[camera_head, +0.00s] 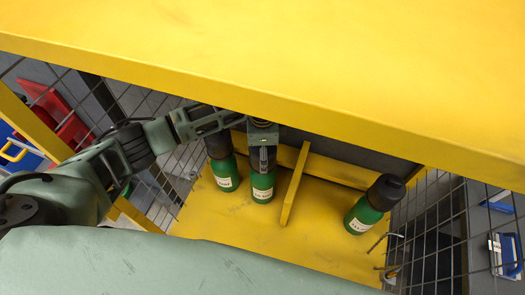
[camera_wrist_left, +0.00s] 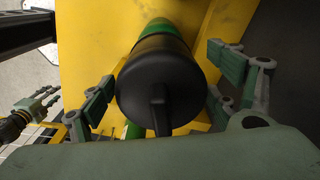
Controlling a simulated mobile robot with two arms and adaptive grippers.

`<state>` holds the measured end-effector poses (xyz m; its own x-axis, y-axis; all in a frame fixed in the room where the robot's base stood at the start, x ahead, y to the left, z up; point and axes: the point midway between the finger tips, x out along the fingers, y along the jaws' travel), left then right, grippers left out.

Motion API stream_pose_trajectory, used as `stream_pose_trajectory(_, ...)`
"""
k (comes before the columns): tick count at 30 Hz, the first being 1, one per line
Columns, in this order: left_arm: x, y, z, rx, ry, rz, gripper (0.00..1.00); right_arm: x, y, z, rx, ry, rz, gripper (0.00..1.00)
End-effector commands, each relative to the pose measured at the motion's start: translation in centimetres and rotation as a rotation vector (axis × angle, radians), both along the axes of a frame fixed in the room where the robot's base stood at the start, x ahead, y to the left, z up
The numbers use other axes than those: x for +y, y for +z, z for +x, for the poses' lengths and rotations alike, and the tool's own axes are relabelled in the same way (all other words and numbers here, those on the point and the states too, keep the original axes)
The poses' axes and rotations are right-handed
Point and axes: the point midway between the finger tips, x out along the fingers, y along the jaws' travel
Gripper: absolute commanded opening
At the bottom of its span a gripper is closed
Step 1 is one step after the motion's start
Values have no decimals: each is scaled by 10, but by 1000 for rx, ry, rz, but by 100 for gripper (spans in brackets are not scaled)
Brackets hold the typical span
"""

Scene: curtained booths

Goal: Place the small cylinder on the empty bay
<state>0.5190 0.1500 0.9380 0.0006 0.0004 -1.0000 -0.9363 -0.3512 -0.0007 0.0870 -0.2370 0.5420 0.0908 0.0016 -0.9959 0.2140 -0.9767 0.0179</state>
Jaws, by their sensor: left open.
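Several green cylinders with black caps and white labels stand on a yellow lower shelf (camera_head: 235,228) in the head view. Two are left of a yellow divider (camera_head: 294,185): the far-left cylinder (camera_head: 222,172) and the middle cylinder (camera_head: 262,187). A right cylinder (camera_head: 366,212) stands near the right mesh. My left gripper (camera_head: 262,153) is at the top of the middle cylinder and hides part of its cap. In the left wrist view, its open fingers lie on either side of a black cap (camera_wrist_left: 160,80). What looks like my right gripper (camera_wrist_left: 38,105) is small at the left; its opening is unclear.
A large yellow upper board (camera_head: 300,60) overhangs the shelf closely above my left arm. Wire mesh (camera_head: 435,225) closes the right side, with metal hooks (camera_head: 388,268) near it. Bare shelf lies between the divider and the right cylinder.

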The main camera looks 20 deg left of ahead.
Motion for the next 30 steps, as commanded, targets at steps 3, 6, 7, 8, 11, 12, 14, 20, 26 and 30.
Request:
stream_pose_trajectory(3,0,24,0,1,0,0,82,0,25,0,0,0,0,34)
stream_pose_trajectory(6,0,37,0,1,0,0,82,0,38,0,0,0,0,34)
stream_pose_trajectory(7,0,45,1,-2,0,-2,82,0,42,0,0,0,0,34)
stream_pose_trajectory(8,0,52,1,-2,0,-2,82,0,45,0,0,0,0,34)
stream_pose_trajectory(11,0,65,1,-1,0,-2,82,0,49,1,-1,0,0,34)
stream_pose_trajectory(12,0,68,1,-1,0,-2,82,0,45,1,-1,0,0,34)
stream_pose_trajectory(14,0,75,1,0,0,-1,82,1,45,1,-1,-1,1,34)
stream_pose_trajectory(20,0,86,0,0,1,0,82,3,44,1,-1,-2,4,34)
stream_pose_trajectory(26,0,87,0,1,1,0,82,4,44,1,-1,-2,4,34)
stream_pose_trajectory(30,0,87,0,1,1,0,82,4,44,1,-1,-2,4,34)
